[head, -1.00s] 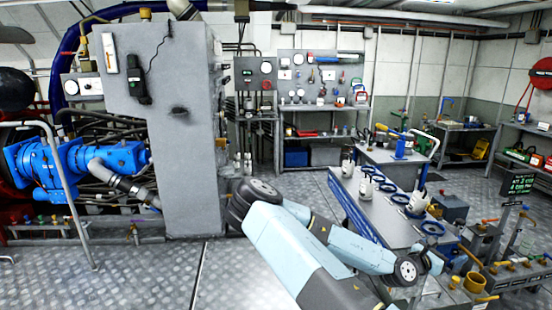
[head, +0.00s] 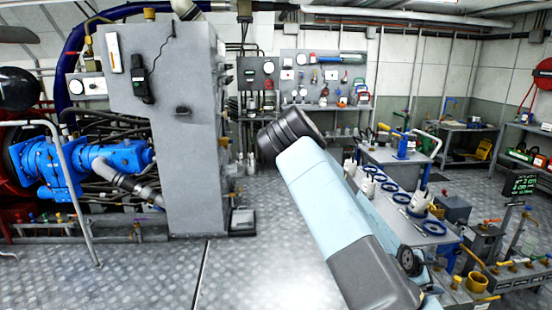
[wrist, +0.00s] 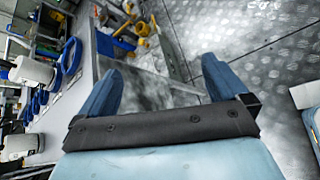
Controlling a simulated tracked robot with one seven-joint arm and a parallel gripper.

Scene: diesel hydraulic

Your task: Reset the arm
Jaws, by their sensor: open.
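My arm, light blue with dark joints, rises in the middle of the head view. In the head view the arm hides my gripper or leaves it too unclear to make out. In the wrist view my gripper (wrist: 163,88) shows two blue fingers spread apart with nothing between them. The fingers point over the metal floor and the end of a workbench. I see no object held.
A workbench (head: 408,226) with several blue rings stands right of my arm. A tall grey cabinet (head: 180,140) and a blue pump (head: 50,168) are at left. Yellow fittings (head: 476,282) lie at lower right. Patterned floor (head: 150,275) is clear at front left.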

